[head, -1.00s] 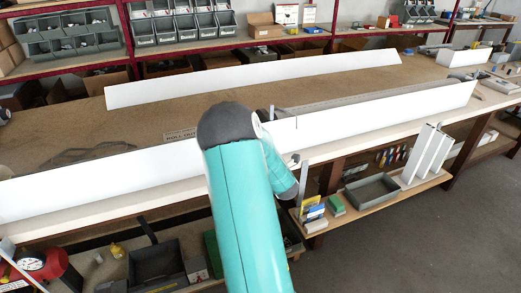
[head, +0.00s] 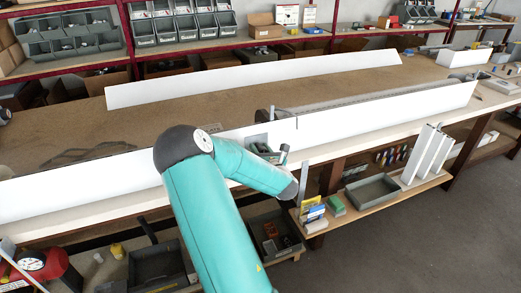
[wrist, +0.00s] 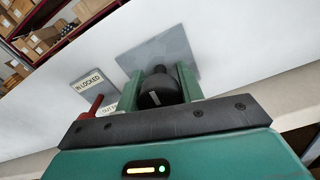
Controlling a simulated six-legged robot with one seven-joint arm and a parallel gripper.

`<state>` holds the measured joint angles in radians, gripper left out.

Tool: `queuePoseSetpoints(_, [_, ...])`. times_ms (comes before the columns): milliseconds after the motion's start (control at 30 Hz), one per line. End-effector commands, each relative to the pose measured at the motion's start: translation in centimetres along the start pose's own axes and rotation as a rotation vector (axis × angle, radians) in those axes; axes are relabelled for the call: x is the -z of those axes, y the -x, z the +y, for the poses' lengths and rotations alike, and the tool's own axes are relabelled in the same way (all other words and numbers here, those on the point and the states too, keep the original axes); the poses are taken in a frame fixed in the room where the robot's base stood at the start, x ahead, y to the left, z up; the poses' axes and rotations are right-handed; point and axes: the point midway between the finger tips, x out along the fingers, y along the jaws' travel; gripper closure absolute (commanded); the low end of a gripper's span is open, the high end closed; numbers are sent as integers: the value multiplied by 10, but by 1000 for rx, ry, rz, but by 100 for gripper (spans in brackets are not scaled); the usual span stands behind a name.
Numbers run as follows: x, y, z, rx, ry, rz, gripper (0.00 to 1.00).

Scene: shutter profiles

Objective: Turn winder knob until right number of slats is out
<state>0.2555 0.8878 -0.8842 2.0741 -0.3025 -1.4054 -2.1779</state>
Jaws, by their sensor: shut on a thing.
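In the wrist view, a black round winder knob (wrist: 158,92) with a white mark sits in front of a grey plate (wrist: 178,48) on a white panel. My gripper (wrist: 158,84) has its two green fingers on either side of the knob, shut on it. In the head view, my gripper is at the front white panel (head: 360,118), largely hidden by my arm, and the knob cannot be made out. A sign reading "IN LOCKED" (wrist: 88,82) and a red lever (wrist: 92,106) are left of the knob in the wrist view. I cannot make out separate slats.
A second long white panel (head: 250,80) stands farther back on the brown bench. Below the bench front are a shelf with a grey tray (head: 372,190), upright white profiles (head: 428,153) and dark bins (head: 160,266). Grey floor (head: 430,240) is open at the lower right.

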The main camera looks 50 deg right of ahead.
Motion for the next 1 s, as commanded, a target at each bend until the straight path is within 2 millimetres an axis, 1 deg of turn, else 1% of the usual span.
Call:
queuePoseSetpoints(100, [0, 0, 1, -1, 58, -1, 85])
queuePoseSetpoints(300, [0, 0, 0, -1, 115, -1, 85])
queuePoseSetpoints(767, [0, 0, 0, 0, 132, -1, 85])
queuePoseSetpoints(800, [0, 0, 0, 0, 132, -1, 60])
queuePoseSetpoints(900, [0, 0, 0, 0, 131, -1, 42])
queuePoseSetpoints(1000, [0, 0, 0, 0, 131, -1, 42])
